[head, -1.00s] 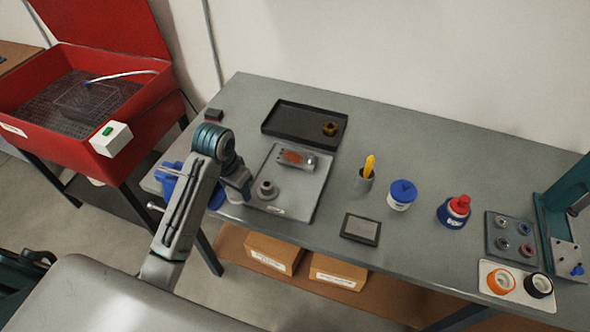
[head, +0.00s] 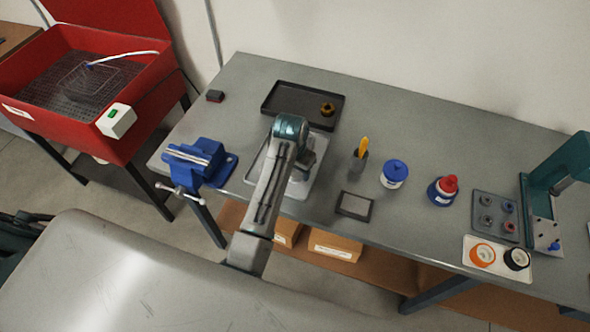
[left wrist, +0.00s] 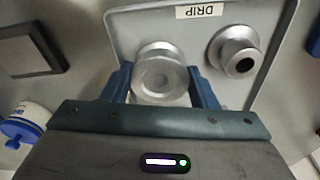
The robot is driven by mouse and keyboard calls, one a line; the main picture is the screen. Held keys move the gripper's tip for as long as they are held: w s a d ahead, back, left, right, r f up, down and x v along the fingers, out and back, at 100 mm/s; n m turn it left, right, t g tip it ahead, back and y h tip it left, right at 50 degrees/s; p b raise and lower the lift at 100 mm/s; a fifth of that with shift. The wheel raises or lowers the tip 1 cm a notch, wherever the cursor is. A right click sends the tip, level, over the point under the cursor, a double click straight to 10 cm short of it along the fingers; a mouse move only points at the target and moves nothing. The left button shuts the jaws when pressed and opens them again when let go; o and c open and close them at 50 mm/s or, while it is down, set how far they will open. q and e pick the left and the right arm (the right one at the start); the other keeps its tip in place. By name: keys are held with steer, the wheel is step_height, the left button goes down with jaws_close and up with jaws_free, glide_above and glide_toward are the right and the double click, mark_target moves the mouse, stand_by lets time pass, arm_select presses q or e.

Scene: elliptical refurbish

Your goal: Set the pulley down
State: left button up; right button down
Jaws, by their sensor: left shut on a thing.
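The pulley (left wrist: 160,80) is a round silver-grey piece between the two blue fingers of my left gripper (left wrist: 162,85) in the left wrist view. The gripper is shut on it. It is over the grey tray labelled DRIP (left wrist: 125,22); I cannot tell whether it touches the tray. A grey flanged part (left wrist: 236,54) sits on the tray beside it. In the head view my left gripper (head: 306,165) is over the tray (head: 254,168), and my arm hides much of the tray and the pulley. My right gripper is not in view.
A black tray (head: 290,94) with a brass-coloured part lies behind. A blue vise (head: 197,163) stands left. A pen cup (head: 359,163), a dark square pad (head: 354,205) and a blue-lidded jar (head: 394,173) stand right. Bare bench lies behind the jars.

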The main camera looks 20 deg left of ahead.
arm_select(q)
step_height(320, 180, down, 2)
steer(key=shift+a+f+p, duration=0.15)
steer(key=shift+p, duration=0.15)
steer(key=o, duration=0.7)
steer(key=shift+o, duration=0.2)
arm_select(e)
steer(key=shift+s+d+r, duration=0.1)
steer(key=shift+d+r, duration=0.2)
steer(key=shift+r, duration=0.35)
